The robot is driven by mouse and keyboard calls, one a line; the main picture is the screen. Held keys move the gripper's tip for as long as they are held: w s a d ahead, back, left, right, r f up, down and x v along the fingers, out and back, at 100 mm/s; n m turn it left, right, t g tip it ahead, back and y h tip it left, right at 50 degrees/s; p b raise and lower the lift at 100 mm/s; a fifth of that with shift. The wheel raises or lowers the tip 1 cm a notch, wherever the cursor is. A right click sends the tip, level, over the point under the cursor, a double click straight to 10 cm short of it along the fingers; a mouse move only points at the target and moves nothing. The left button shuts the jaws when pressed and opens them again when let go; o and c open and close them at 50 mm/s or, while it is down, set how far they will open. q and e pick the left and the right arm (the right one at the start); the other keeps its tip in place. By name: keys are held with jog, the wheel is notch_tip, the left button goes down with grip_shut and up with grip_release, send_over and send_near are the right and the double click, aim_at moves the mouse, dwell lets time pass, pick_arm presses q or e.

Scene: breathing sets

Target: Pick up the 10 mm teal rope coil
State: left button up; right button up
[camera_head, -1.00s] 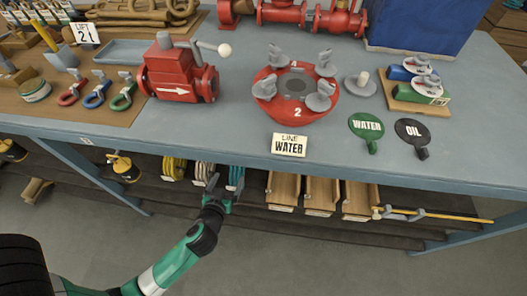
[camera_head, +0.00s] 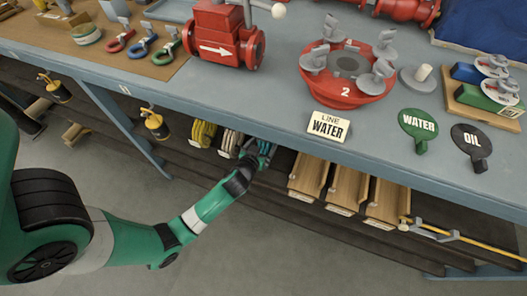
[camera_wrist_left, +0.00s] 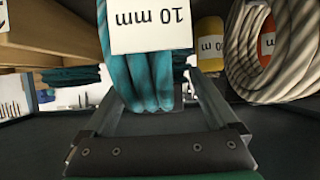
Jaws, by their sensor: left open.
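The teal rope coil (camera_wrist_left: 148,78) hangs in the middle of the left wrist view with a white "10 mm" tag (camera_wrist_left: 152,25) upside down in front of it. In the head view only a small part of the teal coil (camera_head: 265,148) shows under the table edge. My left gripper (camera_head: 258,152) reaches in at the shelf there. In the left wrist view its open fingers stand on either side of the coil's strands. I cannot tell whether they touch the rope. My right gripper is not in view.
Wooden trays (camera_head: 345,187) sit on the shelf to the right of the coils. The table edge (camera_head: 200,100) overhangs the shelf.

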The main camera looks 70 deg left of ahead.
pick_arm(q)
jog(key=shift+w+a+f, duration=0.15)
jog(key=shift+w+a, duration=0.1)
grip_shut()
dwell(0.3)
